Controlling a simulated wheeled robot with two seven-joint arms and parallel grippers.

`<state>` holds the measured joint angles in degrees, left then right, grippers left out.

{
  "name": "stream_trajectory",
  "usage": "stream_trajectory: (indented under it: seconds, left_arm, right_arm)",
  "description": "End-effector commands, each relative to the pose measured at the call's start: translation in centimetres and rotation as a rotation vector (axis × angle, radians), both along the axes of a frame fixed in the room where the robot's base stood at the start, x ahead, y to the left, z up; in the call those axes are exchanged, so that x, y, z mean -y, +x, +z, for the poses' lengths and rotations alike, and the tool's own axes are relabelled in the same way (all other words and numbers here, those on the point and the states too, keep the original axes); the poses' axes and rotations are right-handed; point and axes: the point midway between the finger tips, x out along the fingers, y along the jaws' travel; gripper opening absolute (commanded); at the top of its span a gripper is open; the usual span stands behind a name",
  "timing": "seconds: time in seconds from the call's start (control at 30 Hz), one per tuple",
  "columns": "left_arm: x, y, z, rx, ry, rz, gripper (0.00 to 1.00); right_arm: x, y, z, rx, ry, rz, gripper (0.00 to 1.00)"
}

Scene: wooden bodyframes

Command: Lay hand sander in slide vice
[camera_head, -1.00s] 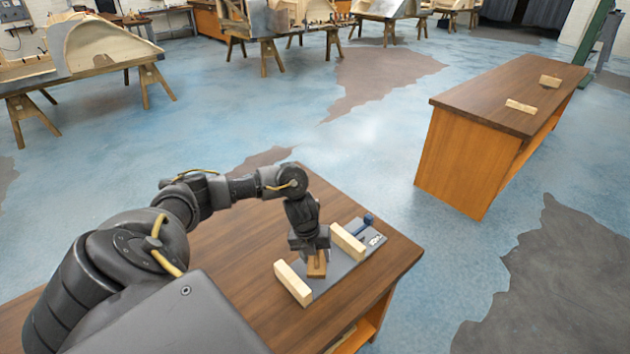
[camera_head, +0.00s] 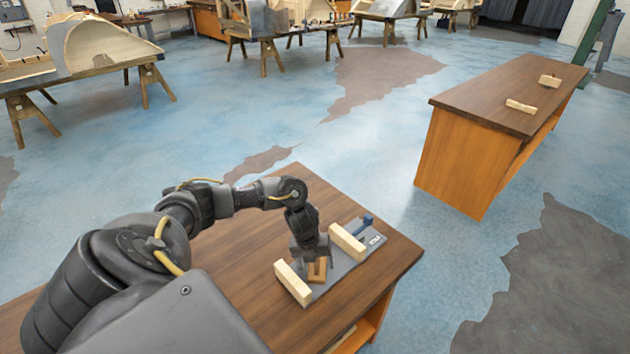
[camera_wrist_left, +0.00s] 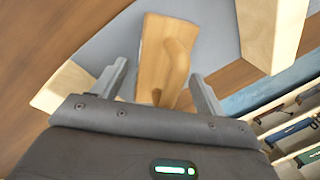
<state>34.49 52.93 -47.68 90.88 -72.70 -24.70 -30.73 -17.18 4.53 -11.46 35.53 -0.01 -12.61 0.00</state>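The slide vice (camera_head: 349,265) is a grey plate on the brown table, with two pale wooden jaws and a blue handle (camera_head: 366,222). The hand sander (camera_head: 317,271), a small wooden block with a raised grip, lies on the plate between the jaws. It also shows in the left wrist view (camera_wrist_left: 155,60). My left gripper (camera_head: 311,260) points down at the sander. In the left wrist view its fingers (camera_wrist_left: 158,75) are spread on either side of the sander, with gaps showing. The gripper hides part of the sander in the head view. My right gripper is not in view.
The table top (camera_head: 250,260) is clear around the vice. The near jaw (camera_head: 293,283) and far jaw (camera_head: 347,242) stand close on both sides of the gripper. A second table (camera_head: 500,95) with two small wooden blocks stands apart at right.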

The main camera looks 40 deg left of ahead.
Motion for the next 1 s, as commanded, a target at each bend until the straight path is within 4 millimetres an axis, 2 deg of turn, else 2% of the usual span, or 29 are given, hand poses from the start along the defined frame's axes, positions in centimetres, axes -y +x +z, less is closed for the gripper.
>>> stream_trajectory:
  seconds: [0.17,0.33,0.6,0.8,1.0]
  left_arm:
    - [0.0,0.0,0.0,0.000,0.000,0.000,0.73]
    - [-0.1,0.0,1.0,0.002,-0.001,-0.002,0.73]
    - [-1.0,-0.6,6.3,0.006,0.002,-0.003,0.73]
    - [-1.5,-1.1,10.2,0.003,0.003,-0.002,0.73]
    - [-1.7,-1.4,11.9,0.000,0.002,-0.001,0.73]
  right_arm:
    - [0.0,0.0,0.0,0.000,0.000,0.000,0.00]
    - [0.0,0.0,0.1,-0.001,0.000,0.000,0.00]
    - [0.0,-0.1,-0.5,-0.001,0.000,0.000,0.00]
    - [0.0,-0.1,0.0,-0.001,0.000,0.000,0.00]
    - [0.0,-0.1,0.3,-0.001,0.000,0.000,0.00]
